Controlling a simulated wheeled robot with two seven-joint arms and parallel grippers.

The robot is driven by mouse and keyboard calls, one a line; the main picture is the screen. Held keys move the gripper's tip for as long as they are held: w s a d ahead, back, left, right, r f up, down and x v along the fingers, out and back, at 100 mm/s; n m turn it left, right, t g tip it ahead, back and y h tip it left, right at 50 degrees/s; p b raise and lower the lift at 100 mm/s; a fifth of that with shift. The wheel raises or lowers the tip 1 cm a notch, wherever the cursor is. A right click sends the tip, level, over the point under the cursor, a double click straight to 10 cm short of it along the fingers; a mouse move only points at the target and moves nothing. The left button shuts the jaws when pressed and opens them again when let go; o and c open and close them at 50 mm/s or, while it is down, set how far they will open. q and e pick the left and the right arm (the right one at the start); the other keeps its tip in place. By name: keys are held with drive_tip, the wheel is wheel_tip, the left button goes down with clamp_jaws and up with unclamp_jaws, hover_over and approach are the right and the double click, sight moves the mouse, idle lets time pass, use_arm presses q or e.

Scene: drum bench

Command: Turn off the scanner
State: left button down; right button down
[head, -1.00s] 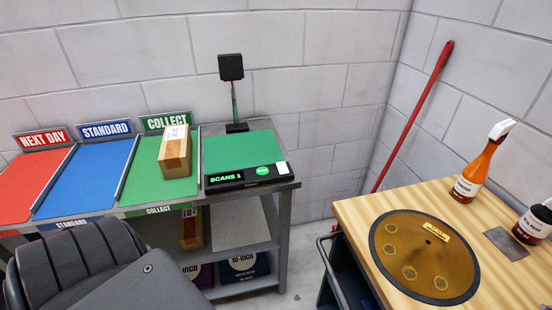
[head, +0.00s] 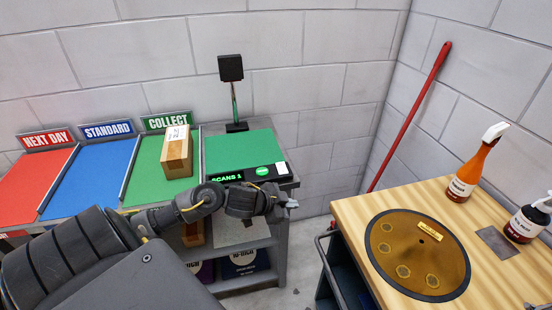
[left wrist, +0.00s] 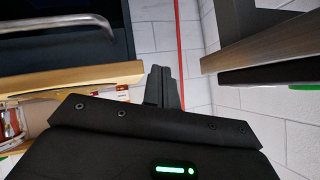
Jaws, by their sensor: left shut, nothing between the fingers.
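The scanner has a black head (head: 231,68) on a thin post at the back of the grey bench. Its front panel (head: 225,178) glows "SCANS 1", with a round green button (head: 262,170) near the right end and a green mat (head: 245,150) behind. My left gripper (head: 291,204) is shut and empty, just in front of and below the panel's right end, apart from the button. Its shut fingers (left wrist: 163,88) point ahead in the left wrist view. My left forearm hides part of the bench front. My right gripper does not show.
A cardboard box (head: 177,155) lies on the green COLLECT lane, left of the scanner. A wooden table (head: 350,215) at the right holds a round disc (head: 417,285), an orange spray bottle (head: 469,172) and a dark bottle (head: 525,222). A red pole (head: 410,115) leans in the corner.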

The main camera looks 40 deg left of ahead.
use_arm(q)
drive_tip(key=w+a+r+g+h, duration=0.1)
drive_tip(key=a+r+g, duration=0.1)
drive_tip(key=a+r, duration=1.4)
drive_tip(key=shift+w+r+g, duration=0.25)
drive_tip(key=shift+r+g, duration=0.05)
drive_tip(key=shift+r, duration=0.05)
drive_tip(key=shift+w+d, duration=0.1)
drive_tip(key=p, duration=0.3)
hover_over(283, 164)
drive_tip(key=s, duration=0.3)
drive_tip(key=shift+n, duration=0.3)
drive_tip(key=f, duration=0.6)
drive_tip(key=shift+a+f, duration=0.2)
drive_tip(key=shift+a, duration=0.2)
drive_tip(key=f, duration=0.3)
drive_tip(key=shift+w+f, duration=0.2)
drive_tip(key=shift+w, duration=0.05)
drive_tip(key=shift+a+f+p, duration=0.15)
drive_tip(key=shift+f+p, duration=0.2)
drive_tip(key=shift+f, duration=0.3)
